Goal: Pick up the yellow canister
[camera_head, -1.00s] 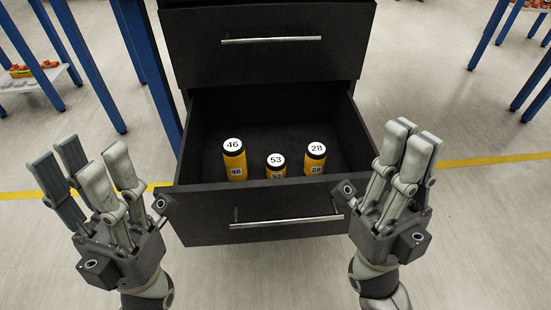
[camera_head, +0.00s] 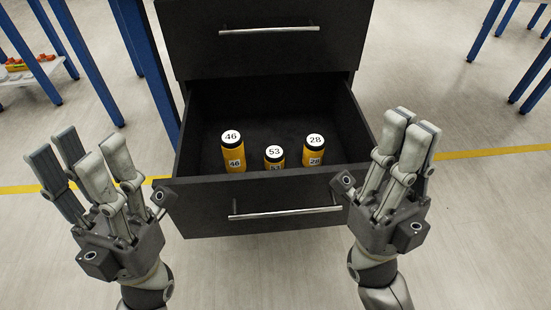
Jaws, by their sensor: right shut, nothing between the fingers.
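Three yellow canisters with black, white-topped lids stand upright in the open black drawer (camera_head: 270,207). The left canister, marked 46 (camera_head: 235,160), is tall. The middle one, marked 53 (camera_head: 274,161), sits lower, its base hidden by the drawer front. The right one, marked 28 (camera_head: 313,157), stands near the right wall. My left gripper (camera_head: 85,158) is outside the drawer on the left, fingers up and spread, empty. My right gripper (camera_head: 405,130) is outside at the right front corner, fingers up and close together, shut on nothing. Neither touches a canister.
A closed drawer (camera_head: 268,55) with a metal handle is above the open one. The open drawer's front carries a handle (camera_head: 285,213). Blue table legs (camera_head: 150,75) stand close on the left, others at the right. The floor beside the drawer is clear.

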